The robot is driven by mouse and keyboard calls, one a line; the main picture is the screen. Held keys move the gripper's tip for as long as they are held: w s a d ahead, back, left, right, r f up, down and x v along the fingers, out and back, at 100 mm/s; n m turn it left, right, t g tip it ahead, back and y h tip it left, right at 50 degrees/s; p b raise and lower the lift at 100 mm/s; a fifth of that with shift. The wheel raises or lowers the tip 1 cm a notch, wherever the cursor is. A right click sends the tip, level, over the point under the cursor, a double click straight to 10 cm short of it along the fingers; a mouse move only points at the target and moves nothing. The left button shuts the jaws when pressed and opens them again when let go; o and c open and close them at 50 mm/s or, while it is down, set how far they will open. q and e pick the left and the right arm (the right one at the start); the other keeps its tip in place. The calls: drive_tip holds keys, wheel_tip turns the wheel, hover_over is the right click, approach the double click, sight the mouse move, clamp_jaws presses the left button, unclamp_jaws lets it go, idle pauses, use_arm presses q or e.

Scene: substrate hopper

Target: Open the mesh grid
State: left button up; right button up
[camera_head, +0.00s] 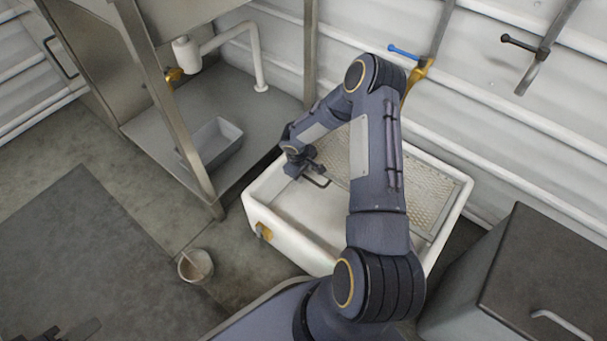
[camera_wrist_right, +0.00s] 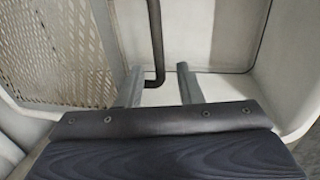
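The mesh grid (camera_head: 424,190) is a pale perforated panel over the right part of the white hopper (camera_head: 262,217); my right arm hides its middle. Its dark bar handle (camera_head: 318,183) shows at the grid's left edge. My right gripper (camera_head: 308,168) is at this handle. In the right wrist view the mesh grid (camera_wrist_right: 55,50) is at left, and the handle (camera_wrist_right: 155,45) runs down between the two spread fingers of my right gripper (camera_wrist_right: 160,72), with gaps visible beside it. A dark part of my left gripper (camera_head: 70,332) shows at the bottom left, cut off by the frame.
A metal frame with a shelf holding a grey tray (camera_head: 212,142) stands left of the hopper. A small bucket (camera_head: 195,266) is on the floor. A dark-lidded box (camera_head: 545,270) stands at right. A ribbed white wall with pipes and valve handles is behind. Floor at left is clear.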

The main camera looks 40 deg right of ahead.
drive_tip(key=shift+c, duration=0.2)
clamp_jaws()
